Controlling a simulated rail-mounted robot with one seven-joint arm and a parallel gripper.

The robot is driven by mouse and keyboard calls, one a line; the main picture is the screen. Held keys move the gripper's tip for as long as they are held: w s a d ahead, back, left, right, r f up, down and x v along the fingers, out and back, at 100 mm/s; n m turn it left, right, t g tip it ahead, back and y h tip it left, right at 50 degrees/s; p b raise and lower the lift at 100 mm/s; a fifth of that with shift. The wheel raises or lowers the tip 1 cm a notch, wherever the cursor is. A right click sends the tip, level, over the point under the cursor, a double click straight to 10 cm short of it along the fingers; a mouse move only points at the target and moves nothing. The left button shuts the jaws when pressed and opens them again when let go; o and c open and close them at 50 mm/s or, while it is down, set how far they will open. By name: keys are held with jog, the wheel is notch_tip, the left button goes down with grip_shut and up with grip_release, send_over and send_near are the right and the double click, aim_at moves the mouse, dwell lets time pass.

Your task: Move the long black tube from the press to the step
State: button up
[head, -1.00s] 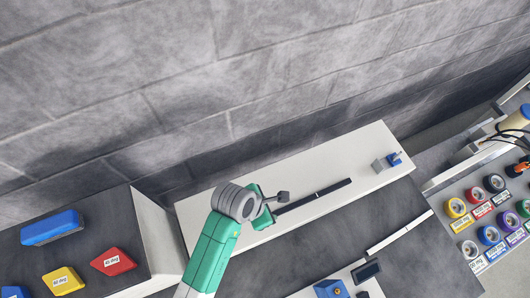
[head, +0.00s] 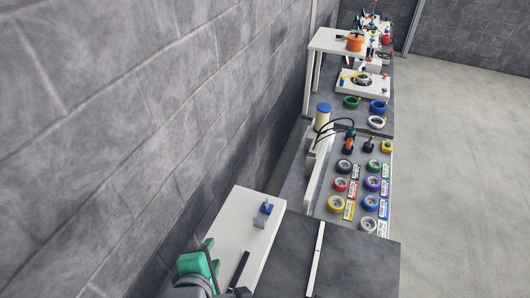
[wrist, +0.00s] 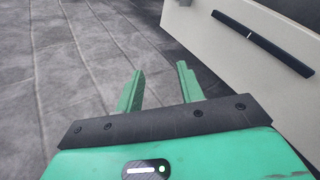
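The long black tube (wrist: 262,43) lies on a white raised board (wrist: 220,45), with a thin pale mark near its middle. The tube also shows in part in the head view (head: 239,269), at the bottom, partly cut off by the frame and my arm. My gripper (wrist: 158,88) is open, its two green fingers apart with nothing between them. In the wrist view the tube is to the right of and beyond the fingers, not touching them. I cannot tell which part is the press or the step.
A small blue-and-grey fixture (head: 263,214) stands on the white board's far end. A thin white strip (head: 316,258) crosses the dark bench top (head: 355,262). Several coloured rolls (head: 341,188) sit farther along. A grey block wall (head: 130,120) runs along the left.

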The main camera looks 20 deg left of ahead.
jog(key=w+d+r+m+t, duration=0.3)
jog(key=d+r+m, duration=0.15)
jog(key=r, duration=0.55)
jog(key=w+d+r+m+t, duration=0.35)
jog(key=r+m, duration=0.25)
jog(key=r, duration=0.4)
jog(key=s+d+r+m+t, duration=0.2)
jog(key=d+r+m, duration=0.2)
jog(key=r, duration=0.3)
jog(key=s+d+r+m+t+h, duration=0.1)
jog(key=s+d+r+m+t, duration=0.2)
jog(key=r, duration=0.5)
jog(key=s+d+r+m+t+h, duration=0.1)
jog(key=s+d+r+m+t, duration=0.2)
jog(key=d+r+m, duration=0.2)
notch_tip(320, 180, up, 4)
jog(key=shift+s+f+m, duration=0.15)
jog(key=shift+f+m, duration=0.1)
jog(key=shift+m, duration=0.4)
